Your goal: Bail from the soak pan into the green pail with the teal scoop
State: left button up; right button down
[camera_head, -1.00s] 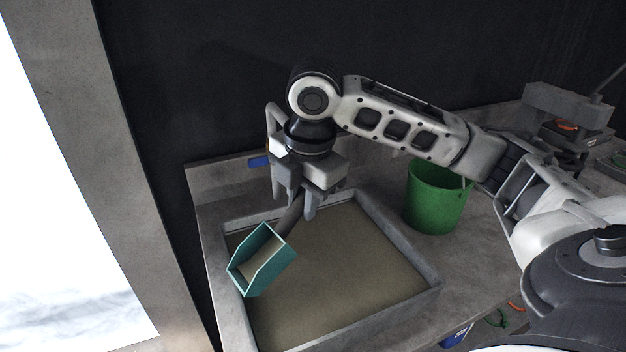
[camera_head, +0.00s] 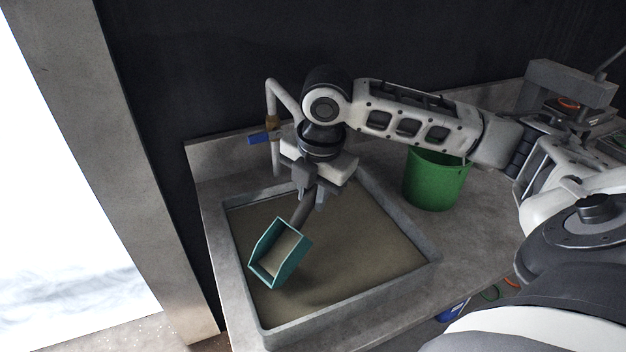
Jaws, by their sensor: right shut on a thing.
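The teal scoop (camera_head: 281,254) is held tilted over the soak pan, with some murky, tan content showing inside it. My right gripper (camera_head: 308,197) is shut on the scoop's dark handle. The soak pan (camera_head: 345,323) is a grey square basin full of murky brownish liquid; I cannot tell whether the scoop touches its surface. The green pail (camera_head: 436,181) stands upright on the counter, right of the pan and behind it; my right forearm passes over its back rim. The inside of the pail is mostly hidden. My left gripper is not in view.
A pipe with a blue-handled tap (camera_head: 263,138) rises behind the pan's back left corner. Grey equipment (camera_head: 565,90) stands at the back right. A blue object (camera_head: 453,310) sits below the counter's front edge. Bare counter (camera_head: 480,230) lies right of the pan.

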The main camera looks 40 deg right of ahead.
notch_tip(320, 180, down, 5)
jog(key=shift+a+f+b, duration=0.15)
jog(key=shift+b, duration=0.2)
jog(key=shift+w+d+f+g+y+p, duration=0.1)
jog(key=shift+d+f+y, duration=0.2)
jog(key=shift+d+y, duration=0.5)
jog(key=shift+w+d+f+g+y+p, duration=0.15)
jog(key=shift+d+f+y, duration=0.25)
jog(key=shift+y, duration=0.75)
jog(key=shift+s+d+f+g+y+p, duration=0.1)
jog(key=shift+d+f+y, duration=0.1)
jog(key=shift+d+y, duration=0.6)
jog(key=shift+a+y, duration=0.15)
jog(key=shift+y, duration=0.1)
